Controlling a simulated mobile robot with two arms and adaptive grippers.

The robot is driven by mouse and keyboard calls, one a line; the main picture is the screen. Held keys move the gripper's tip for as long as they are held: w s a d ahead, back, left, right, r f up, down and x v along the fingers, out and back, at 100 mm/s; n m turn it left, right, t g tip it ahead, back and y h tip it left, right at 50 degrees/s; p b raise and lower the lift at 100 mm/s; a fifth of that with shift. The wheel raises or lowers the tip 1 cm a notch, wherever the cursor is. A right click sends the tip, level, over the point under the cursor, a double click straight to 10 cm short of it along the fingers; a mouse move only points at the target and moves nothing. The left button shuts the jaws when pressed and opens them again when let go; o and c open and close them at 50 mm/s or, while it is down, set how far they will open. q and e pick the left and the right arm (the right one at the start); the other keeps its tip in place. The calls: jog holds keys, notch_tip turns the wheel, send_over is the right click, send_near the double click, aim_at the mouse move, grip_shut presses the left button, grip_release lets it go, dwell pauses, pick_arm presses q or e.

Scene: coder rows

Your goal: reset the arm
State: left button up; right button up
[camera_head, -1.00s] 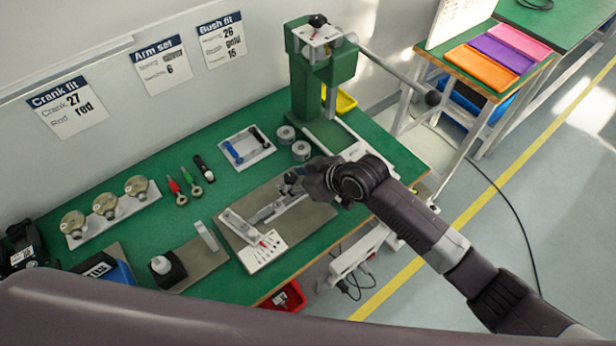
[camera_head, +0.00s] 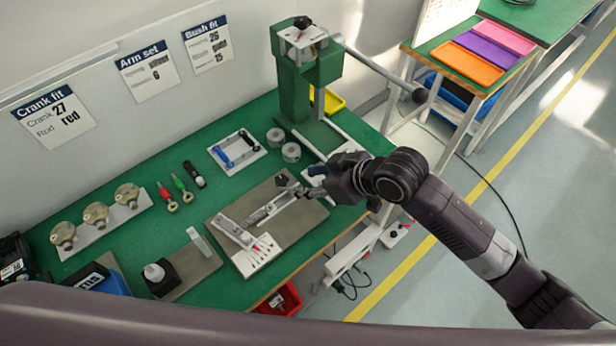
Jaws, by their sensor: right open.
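My right arm reaches in from the lower right. Its dark gripper (camera_head: 312,190) is open at the right end of the grey fixture plate (camera_head: 307,215) on the green bench. Whether the fingertips touch the lever's end cannot be told. My left gripper is not in view; a dark arm link of mine crosses the bottom of the picture.
A green arbor press (camera_head: 295,85) with a long handle (camera_head: 380,70) stands behind the gripper. Two grey bushings (camera_head: 291,152), a white tray with blue and black handles (camera_head: 238,166), screwdrivers and brass discs (camera_head: 95,214) occupy the bench. The floor at right is open.

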jog(key=s+d+f+m+g+h, duration=0.1)
jog(key=s+d+f+m+h, duration=0.35)
jog(key=s+d, duration=0.7)
jog(key=s+d+f+m+h, duration=0.3)
jog(key=s+d+f+m, duration=0.15)
jog(key=s+d, duration=0.7)
notch_tip(320, 180, down, 25)
jog(key=d+g, duration=0.1)
jog(key=g, duration=0.1)
jog(key=s+d+f, duration=0.3)
jog(key=s+f, duration=1.3)
jog(key=s, duration=0.1)
jog(key=shift+s+d+f+g, duration=0.15)
jog(key=shift+s+f+g, duration=0.1)
jog(key=shift+g, duration=0.15)
jog(key=shift+w, duration=0.1)
